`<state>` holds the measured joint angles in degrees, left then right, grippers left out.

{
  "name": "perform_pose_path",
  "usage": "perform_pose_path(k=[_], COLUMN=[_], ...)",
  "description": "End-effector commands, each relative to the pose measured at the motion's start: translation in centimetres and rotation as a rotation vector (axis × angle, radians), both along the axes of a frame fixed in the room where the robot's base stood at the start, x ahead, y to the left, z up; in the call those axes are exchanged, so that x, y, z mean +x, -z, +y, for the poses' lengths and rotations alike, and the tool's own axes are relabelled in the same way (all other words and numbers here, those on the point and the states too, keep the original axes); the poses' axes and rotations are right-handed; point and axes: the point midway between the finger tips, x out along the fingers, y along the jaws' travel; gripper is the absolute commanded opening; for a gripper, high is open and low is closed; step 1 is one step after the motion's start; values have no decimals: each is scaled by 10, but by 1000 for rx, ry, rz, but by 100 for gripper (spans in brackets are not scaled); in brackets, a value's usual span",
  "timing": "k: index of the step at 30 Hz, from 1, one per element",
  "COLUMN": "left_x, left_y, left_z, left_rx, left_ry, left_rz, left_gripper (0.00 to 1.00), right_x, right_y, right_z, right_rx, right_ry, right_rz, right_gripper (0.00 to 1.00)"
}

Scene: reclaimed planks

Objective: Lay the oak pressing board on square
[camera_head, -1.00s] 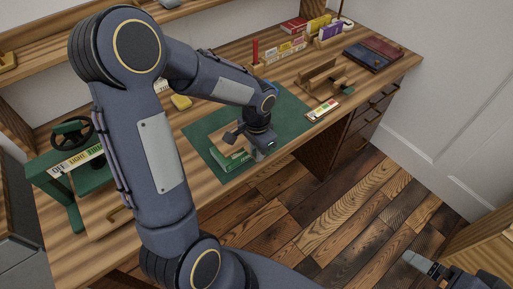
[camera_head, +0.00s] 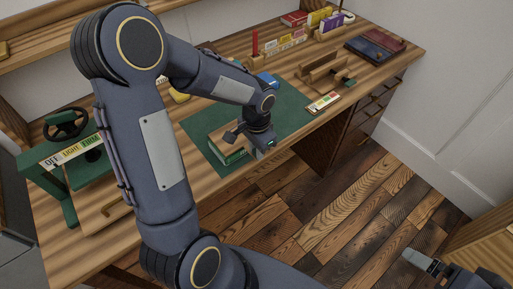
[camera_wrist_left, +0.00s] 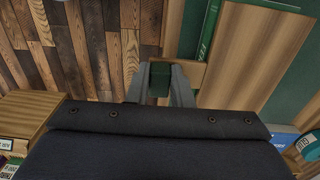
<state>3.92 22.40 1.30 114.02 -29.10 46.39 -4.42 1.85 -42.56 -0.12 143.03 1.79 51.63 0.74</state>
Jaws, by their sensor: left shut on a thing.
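My left gripper (camera_head: 264,148) is over the front of the green mat (camera_head: 290,108). In the left wrist view its fingers (camera_wrist_left: 160,84) are shut on a small dark green grip at the end of the oak pressing board's wooden tab. The oak board (camera_wrist_left: 262,50) is a broad plank to the right of the fingers; in the head view its pale wood (camera_head: 222,131) shows over the green book (camera_head: 232,156). A strip of the book's spine (camera_wrist_left: 204,28) shows beside the board. I cannot tell whether board and book touch. My right gripper (camera_head: 420,262) is at lower right, away from the bench.
A green press with a handwheel (camera_head: 66,124) stands at the left of the bench. A wooden stand (camera_head: 322,72), a colour-striped card (camera_head: 323,102) and dark books (camera_head: 375,50) lie to the right. A blue object (camera_head: 267,79) sits at the mat's back.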

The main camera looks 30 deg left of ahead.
Motion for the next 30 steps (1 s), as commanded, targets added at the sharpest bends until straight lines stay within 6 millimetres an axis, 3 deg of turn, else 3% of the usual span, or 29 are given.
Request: perform_pose_path(k=[25, 26, 30], left_x=[0, 0, 0], left_y=[12, 11, 11], left_z=[0, 0, 0], left_rx=[0, 0, 0], left_ry=[0, 0, 0], left_rz=[0, 0, 0], left_gripper=[0, 23, 42], right_x=[0, 0, 0], right_y=[11, 10, 10], right_z=[0, 0, 0], right_rx=[0, 0, 0], right_ry=[0, 0, 0], right_rz=[0, 0, 0], right_gripper=[100, 100, 100])
